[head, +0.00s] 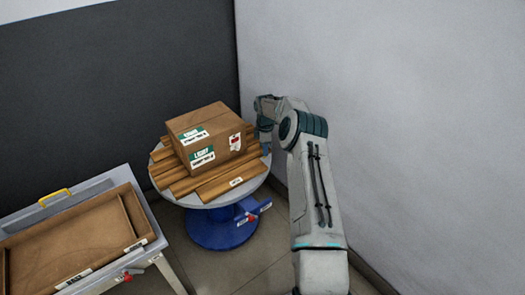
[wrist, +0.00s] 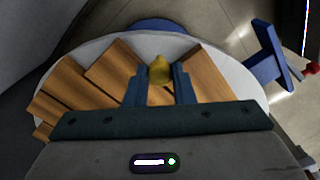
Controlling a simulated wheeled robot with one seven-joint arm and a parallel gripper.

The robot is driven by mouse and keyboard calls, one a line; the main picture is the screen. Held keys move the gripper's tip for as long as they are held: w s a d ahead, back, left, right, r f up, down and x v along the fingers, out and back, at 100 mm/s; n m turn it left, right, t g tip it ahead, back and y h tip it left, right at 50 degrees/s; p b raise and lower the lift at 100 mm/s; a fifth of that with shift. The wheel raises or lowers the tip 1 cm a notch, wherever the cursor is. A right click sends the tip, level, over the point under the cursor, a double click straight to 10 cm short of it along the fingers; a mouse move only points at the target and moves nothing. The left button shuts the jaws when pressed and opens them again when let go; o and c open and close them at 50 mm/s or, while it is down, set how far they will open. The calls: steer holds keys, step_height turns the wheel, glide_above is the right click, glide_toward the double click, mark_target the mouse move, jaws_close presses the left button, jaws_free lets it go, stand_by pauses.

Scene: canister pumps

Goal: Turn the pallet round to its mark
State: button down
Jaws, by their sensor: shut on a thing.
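The pallet (head: 213,186) is a set of brown wooden slats on a round pale turntable (head: 256,183) with a blue pedestal. A taped cardboard box (head: 211,133) with green-and-white labels sits on it. A white label (head: 236,181) shows at the pallet's front edge; I cannot tell whether it is the mark. In the wrist view my gripper (wrist: 159,78) is shut on a yellow knob (wrist: 160,69) over the pallet slats (wrist: 72,86). In the head view my gripper is at the pallet's right rear, its fingertips hidden beside the box.
A blue bracket with a red knob (head: 252,216) sticks out from the pedestal on the right. A grey table (head: 88,187) with a brown tray (head: 128,213) and a yellow handle stands at left front. Walls close in behind and to the right.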

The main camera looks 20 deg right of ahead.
steer(key=shift+w, duration=0.15)
steer(key=c, duration=1.2)
jaws_free()
steer(key=shift+c, duration=0.2)
step_height(320, 180, up, 14)
steer(key=p, duration=0.1)
steer(key=shift+p, duration=0.35)
steer(key=shift+f, duration=0.1)
